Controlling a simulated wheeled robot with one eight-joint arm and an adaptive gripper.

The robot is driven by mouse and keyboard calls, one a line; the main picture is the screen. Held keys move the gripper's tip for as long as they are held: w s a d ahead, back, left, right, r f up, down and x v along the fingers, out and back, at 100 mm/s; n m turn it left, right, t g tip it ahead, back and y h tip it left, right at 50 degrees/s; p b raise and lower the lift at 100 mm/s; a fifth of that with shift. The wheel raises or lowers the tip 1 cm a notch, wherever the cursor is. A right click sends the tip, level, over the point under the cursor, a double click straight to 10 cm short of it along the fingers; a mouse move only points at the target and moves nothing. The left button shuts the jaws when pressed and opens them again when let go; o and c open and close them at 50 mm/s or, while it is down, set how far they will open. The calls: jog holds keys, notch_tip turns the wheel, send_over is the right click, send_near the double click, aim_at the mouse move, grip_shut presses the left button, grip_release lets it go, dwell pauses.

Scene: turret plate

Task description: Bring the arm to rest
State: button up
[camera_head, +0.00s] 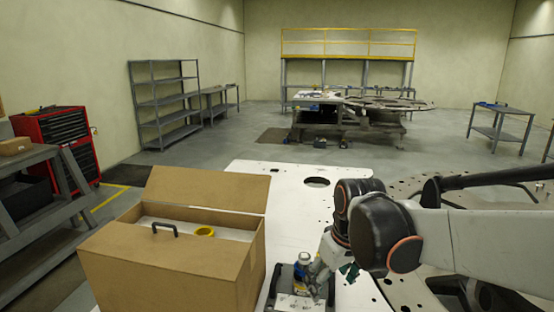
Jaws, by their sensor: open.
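My arm (480,237) reaches in from the right edge, over the white plate (240,178). Its dark wrist joints (365,225) bend downward near the middle. My gripper (318,280) points down at the lower middle, right beside a small bottle with a blue and yellow label (302,265). The jaws are open. They are small and partly hidden among the things there, so I cannot tell whether they touch the bottle. The bottle is over a dark tray (272,290) with a white paper (290,303) in it.
An open cardboard box (165,270) stands left of the tray, with a black handle (164,227) and a yellow roll (204,231) inside. A perforated plate (420,188) lies right. A red tool cabinet (55,140), grey shelves (165,103) and a round turret table (385,103) stand farther off.

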jog(key=s+d+f+m+t+b, duration=0.2)
jog(key=s+d+f+b, duration=0.1)
jog(key=s, duration=0.4)
jog(key=s+d+f+m+t+b, duration=0.2)
jog(key=s+d+b, duration=0.3)
jog(key=s, duration=0.3)
jog(key=shift+s+f+m+t+h+b, duration=0.15)
jog(key=shift+f+m+t+h+b, duration=0.25)
jog(key=shift+f+m, duration=0.4)
jog(key=shift+f, duration=0.15)
jog(key=shift+c, duration=0.6)
